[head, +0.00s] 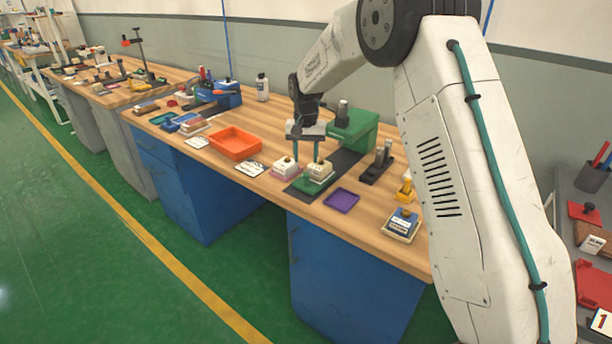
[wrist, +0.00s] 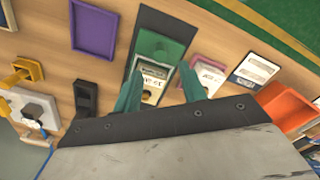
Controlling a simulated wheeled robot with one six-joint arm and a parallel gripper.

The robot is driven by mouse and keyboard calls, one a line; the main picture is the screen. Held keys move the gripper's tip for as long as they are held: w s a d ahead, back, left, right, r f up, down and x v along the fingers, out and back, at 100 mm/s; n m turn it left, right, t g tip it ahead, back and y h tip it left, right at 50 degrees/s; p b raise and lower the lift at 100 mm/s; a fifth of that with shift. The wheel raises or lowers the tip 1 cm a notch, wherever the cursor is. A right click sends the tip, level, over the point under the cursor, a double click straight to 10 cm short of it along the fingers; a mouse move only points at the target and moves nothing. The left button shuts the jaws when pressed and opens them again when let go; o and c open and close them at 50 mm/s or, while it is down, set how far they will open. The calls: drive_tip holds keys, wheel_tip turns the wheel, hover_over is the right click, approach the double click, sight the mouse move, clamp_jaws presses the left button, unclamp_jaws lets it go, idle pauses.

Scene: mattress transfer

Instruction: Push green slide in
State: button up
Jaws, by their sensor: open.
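The green slide (head: 313,184) lies pulled out on a dark base strip at the front of the green machine (head: 358,132); it also shows in the wrist view (wrist: 160,46). A cream block with a label (head: 321,169) sits on the slide, and shows in the wrist view (wrist: 152,79). My gripper (head: 306,160) is open, its teal fingers pointing down close to the block. In the wrist view the fingertips (wrist: 163,84) appear on either side of the block. Whether they touch it I cannot tell. The machine is out of the wrist view.
A pink tray with a cream block (head: 284,168) stands just left of the slide. A purple tray (head: 342,201) lies to the right. An orange tray (head: 236,143) and a label card (head: 250,168) are further left. A black fixture (head: 378,165) stands right of the machine.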

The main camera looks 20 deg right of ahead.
sight(306, 174)
wheel_tip(306, 174, down, 8)
drive_tip(key=shift+r, duration=0.15)
idle(0.3)
